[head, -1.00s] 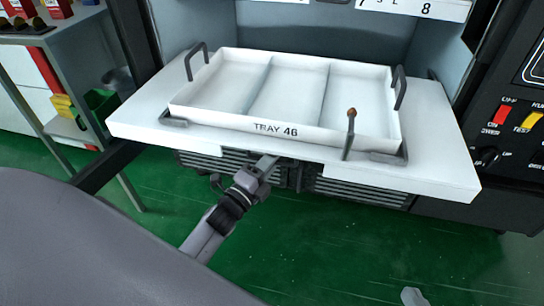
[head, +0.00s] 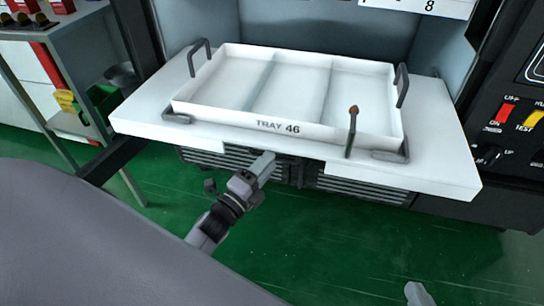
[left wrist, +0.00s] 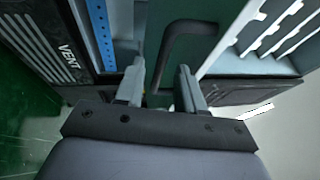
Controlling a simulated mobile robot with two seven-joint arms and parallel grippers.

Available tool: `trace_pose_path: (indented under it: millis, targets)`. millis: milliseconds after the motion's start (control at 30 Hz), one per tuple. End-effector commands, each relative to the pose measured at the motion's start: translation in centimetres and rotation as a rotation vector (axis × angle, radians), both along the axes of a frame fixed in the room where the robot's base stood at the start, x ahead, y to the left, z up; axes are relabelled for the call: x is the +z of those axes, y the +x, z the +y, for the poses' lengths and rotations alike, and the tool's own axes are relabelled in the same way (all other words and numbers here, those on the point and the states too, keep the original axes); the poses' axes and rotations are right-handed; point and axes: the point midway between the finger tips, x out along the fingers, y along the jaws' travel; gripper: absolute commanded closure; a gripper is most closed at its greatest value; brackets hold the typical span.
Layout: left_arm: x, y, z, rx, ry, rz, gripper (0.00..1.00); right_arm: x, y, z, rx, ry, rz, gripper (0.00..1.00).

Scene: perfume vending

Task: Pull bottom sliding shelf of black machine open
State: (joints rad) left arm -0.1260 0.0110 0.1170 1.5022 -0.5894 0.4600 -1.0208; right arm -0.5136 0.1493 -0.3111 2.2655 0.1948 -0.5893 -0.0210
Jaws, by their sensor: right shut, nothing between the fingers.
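The black machine (head: 110,70) has a white shelf board (head: 440,160) jutting out at its bottom. A white tray (head: 290,128) marked "TRAY 46" rests on the board. My left gripper (head: 262,163) is at the board's front edge, left of its middle. In the left wrist view its two fingers (left wrist: 160,88) are apart. A dark bent handle (left wrist: 180,35) reaches down into the gap between them; I cannot tell whether they touch it. My right gripper (head: 418,294) shows only as a small grey tip at the bottom right, over the floor, away from the machine.
A grey shelf rack (head: 70,45) with boxes stands on the left. A control panel (head: 505,120) with red and yellow switches is on the right. The green floor (head: 340,250) in front is clear.

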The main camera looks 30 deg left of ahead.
Motion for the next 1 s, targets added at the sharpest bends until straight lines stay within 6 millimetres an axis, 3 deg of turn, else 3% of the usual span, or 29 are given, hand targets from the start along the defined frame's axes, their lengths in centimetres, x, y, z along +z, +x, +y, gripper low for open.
trace_pose_path:
  millis: [100,300,1000]
  targets:
    - [-0.3,-1.9,0.3,0.001,-0.001,0.003,0.62,0.4,0.0,-0.3,-0.006,-0.016,-0.005,1.00]
    - [-0.7,-3.8,0.6,0.002,0.000,0.002,0.62,0.1,-0.3,-0.6,-0.012,-0.035,-0.001,1.00]
    - [-0.5,-4.1,0.5,0.002,-0.035,0.012,0.62,-0.2,-0.4,-0.8,-0.016,-0.038,0.007,1.00]
